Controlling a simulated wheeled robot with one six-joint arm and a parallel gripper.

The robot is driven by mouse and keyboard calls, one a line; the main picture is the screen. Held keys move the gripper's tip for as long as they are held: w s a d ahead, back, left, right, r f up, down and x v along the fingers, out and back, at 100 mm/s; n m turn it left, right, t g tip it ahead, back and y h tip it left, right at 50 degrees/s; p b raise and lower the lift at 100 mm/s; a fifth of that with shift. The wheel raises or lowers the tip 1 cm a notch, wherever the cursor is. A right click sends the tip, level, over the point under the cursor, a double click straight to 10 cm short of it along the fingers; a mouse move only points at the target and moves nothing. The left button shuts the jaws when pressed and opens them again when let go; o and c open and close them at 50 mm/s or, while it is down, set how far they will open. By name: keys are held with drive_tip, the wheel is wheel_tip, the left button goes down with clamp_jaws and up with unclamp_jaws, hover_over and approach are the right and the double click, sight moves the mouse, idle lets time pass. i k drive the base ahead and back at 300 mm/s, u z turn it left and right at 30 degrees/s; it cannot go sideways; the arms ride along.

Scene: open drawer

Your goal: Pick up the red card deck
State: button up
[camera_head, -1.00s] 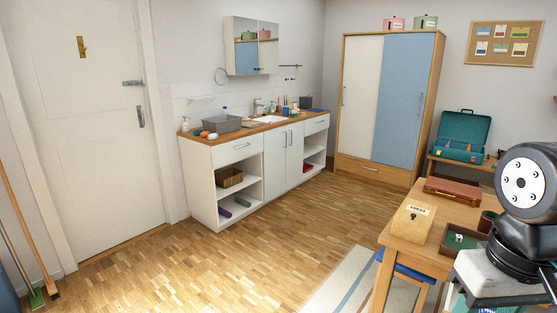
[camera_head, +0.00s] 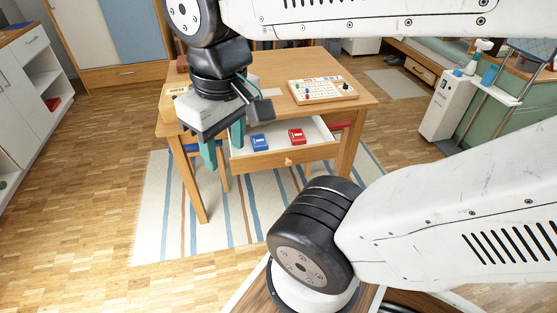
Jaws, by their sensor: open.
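The red card deck (camera_head: 297,136) lies in the open drawer (camera_head: 290,155) of the wooden table, towards the drawer's right part. A blue card deck (camera_head: 260,143) lies to its left in the same drawer. My gripper (camera_head: 223,145) is open and empty, with two teal fingers pointing down. It hangs to the left of the drawer in the picture, left of both decks and apart from the red one. The exact height of the fingertips over the drawer is hard to tell.
The wooden table (camera_head: 293,68) carries a board game (camera_head: 322,90) on its right side. A striped rug (camera_head: 165,215) lies under it. A chair with a blue seat (camera_head: 190,147) stands at the left and a red seat (camera_head: 341,126) shows at the right. White cabinets stand far left.

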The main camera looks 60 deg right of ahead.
sight(297, 137)
drive_tip(key=z, duration=1.3)
